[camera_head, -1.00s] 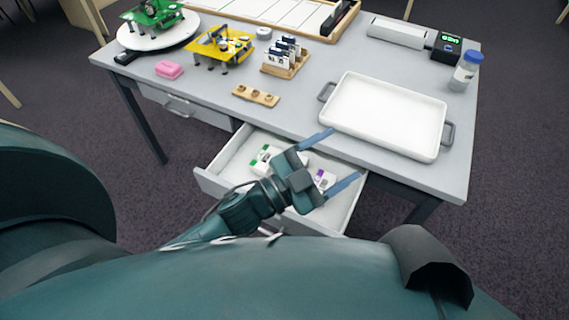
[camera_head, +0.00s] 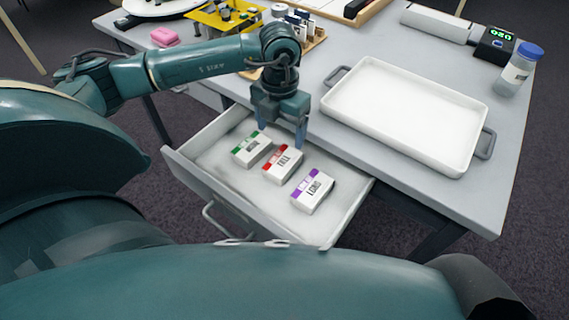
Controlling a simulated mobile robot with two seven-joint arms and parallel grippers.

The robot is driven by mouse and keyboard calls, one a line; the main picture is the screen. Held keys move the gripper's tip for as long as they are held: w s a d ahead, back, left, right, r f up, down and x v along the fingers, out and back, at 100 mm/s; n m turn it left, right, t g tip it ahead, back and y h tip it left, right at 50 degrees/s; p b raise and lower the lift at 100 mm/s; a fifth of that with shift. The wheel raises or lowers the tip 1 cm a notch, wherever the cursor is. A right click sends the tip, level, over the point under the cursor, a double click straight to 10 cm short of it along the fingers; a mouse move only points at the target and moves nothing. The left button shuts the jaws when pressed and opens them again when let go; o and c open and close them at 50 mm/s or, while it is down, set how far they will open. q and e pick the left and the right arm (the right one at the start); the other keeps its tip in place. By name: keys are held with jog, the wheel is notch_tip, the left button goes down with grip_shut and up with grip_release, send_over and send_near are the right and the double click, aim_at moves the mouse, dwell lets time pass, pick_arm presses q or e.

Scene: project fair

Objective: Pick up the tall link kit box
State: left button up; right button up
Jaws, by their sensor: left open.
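The tall link kit box (camera_head: 282,164) is a white box with a red stripe and a label that seems to read TALL. It lies in the open drawer (camera_head: 225,201) between two similar boxes. My left gripper (camera_head: 282,137) is open and points down over the drawer's back part, just behind and above the red-striped box. Its fingers appear apart from the box, with nothing between them. My right gripper is out of view.
A green-striped box (camera_head: 251,149) lies left of the red one and a purple-striped box (camera_head: 313,191) right of it. The desk edge is behind the drawer. A white tray (camera_head: 404,113) and a blue-capped bottle (camera_head: 518,72) stand on the desk.

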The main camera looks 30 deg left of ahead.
pick_arm(q)
jog(key=f, duration=0.3)
jog(key=f+b, duration=0.1)
jog(key=f, duration=0.7)
jog(key=shift+s+d, duration=0.2)
jog(key=shift+d, duration=0.05)
jog(key=shift+r, duration=0.1)
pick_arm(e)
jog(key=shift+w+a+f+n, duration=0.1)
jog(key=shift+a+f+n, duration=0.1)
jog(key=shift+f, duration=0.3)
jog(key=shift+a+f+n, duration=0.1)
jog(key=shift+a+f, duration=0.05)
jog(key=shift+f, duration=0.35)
pick_arm(q)
jog(key=c, duration=1.1)
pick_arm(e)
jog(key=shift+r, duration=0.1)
